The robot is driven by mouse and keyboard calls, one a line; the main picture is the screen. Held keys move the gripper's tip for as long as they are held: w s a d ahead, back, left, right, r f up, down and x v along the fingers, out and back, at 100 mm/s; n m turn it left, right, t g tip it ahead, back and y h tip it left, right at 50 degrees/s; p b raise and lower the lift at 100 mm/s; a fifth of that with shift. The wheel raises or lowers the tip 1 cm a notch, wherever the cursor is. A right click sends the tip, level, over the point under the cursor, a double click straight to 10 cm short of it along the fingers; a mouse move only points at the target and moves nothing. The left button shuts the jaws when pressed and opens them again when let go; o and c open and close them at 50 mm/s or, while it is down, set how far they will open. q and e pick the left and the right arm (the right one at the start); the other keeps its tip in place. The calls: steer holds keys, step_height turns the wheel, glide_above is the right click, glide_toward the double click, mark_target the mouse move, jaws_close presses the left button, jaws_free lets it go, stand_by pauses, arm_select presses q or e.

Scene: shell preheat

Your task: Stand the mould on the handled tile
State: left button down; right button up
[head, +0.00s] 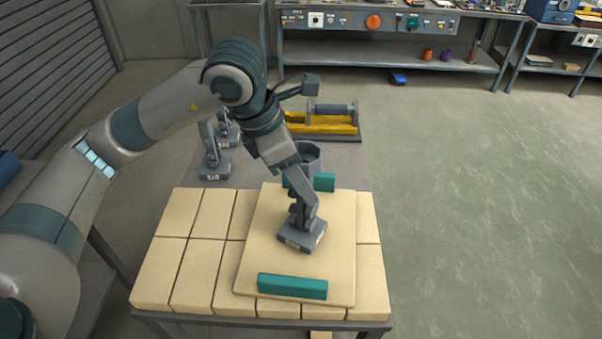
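The handled tile (258,262) is a large cream slab with a teal handle (292,286) at its near edge and another (323,182) at its far edge. A grey mould (302,237) with a flat block base and an upright stem is over the middle of the tile, upright. Its base appears to rest on the tile, though a small gap cannot be ruled out. My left gripper (305,203) reaches down to the top of the stem. The fingers overlap the stem, so their grip is unclear. My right gripper is out of view.
Smaller cream tiles (160,272) cover the near table around and under the handled tile. Behind stand two similar grey pieces (214,168), a grey cylindrical cup (312,152) and a yellow tray (325,125). A workbench (390,52) is at the back. The floor at right is clear.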

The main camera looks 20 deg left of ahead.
arm_select(q)
steer(key=shift+f, duration=0.2)
steer(key=c, duration=0.8)
jaws_free()
steer(key=shift+r, duration=0.1)
steer(key=shift+r, duration=0.25)
steer(key=b+v, duration=0.3)
steer(key=v, duration=0.8)
steer(key=shift+s+a+r, duration=0.1)
steer(key=shift+r, duration=0.25)
